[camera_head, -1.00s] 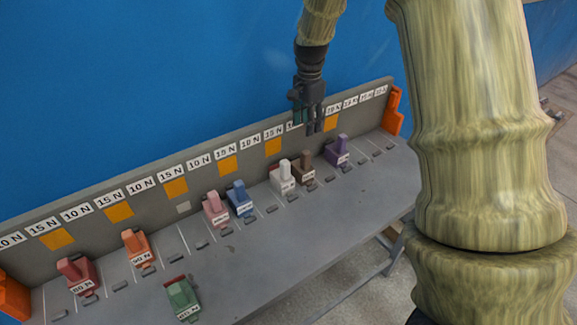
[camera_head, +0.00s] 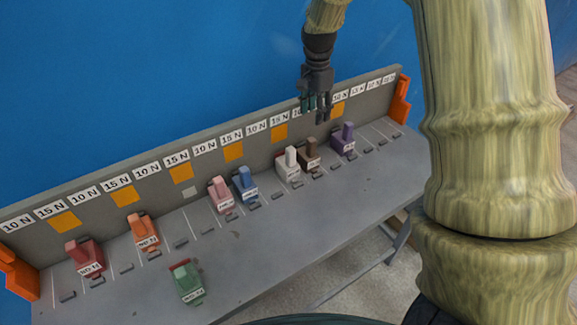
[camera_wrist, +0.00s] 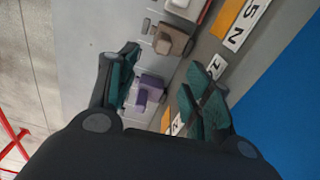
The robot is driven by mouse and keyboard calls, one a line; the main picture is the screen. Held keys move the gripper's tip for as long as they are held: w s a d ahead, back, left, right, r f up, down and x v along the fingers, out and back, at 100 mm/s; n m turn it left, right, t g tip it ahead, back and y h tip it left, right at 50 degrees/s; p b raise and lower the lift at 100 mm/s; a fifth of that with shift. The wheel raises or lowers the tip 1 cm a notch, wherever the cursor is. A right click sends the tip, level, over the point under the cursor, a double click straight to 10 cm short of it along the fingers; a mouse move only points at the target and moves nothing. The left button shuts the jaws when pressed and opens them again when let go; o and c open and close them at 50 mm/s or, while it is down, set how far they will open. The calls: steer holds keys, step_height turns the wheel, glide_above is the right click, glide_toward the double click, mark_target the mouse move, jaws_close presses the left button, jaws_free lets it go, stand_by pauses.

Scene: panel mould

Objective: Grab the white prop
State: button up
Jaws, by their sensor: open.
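The white prop (camera_head: 288,165) stands upright on the grey bench, between the blue prop and the brown prop in the head view. In the wrist view a white prop (camera_wrist: 186,8) shows only in part at the top edge, past the brown prop. My gripper (camera_head: 314,113) is open and empty, above the bench near the back panel, up and to the right of the white prop in the head view. In the wrist view the open fingers (camera_wrist: 160,88) have the purple prop (camera_wrist: 149,92) between them in the picture, below and not held.
The brown prop (camera_head: 309,154) is close beside the white one. The blue prop (camera_head: 243,184), pink prop (camera_head: 220,195), orange, red and green props stand farther left. The labelled back panel (camera_head: 210,165) runs behind them. The bench front (camera_head: 300,220) is clear.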

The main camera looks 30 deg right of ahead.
steer(key=s+n, duration=0.1)
steer(key=n, duration=0.2)
steer(key=n+t+p, duration=0.1)
steer(key=n+t, duration=0.3)
steer(key=n, duration=1)
glide_toward(289, 147)
steer(key=shift+t+y, duration=0.3)
steer(key=shift+y, duration=0.1)
steer(key=shift+d+b+x, duration=0.2)
steer(key=shift+b+x, duration=0.1)
steer(key=shift+x, duration=1.2)
steer(key=shift+d+b+x, duration=0.15)
steer(key=shift+b+x, duration=0.1)
steer(key=shift+x, duration=1.3)
steer(key=shift+s+b+x, duration=0.15)
steer(key=shift+b+x, duration=0.35)
steer(key=shift+x, duration=0.4)
steer(key=shift+s+b+x, duration=0.15)
steer(key=shift+b+x, duration=0.3)
steer(key=shift+x, duration=1.4)
steer(key=shift+w, duration=0.1)
steer(key=shift+r, duration=0.1)
jaws_close()
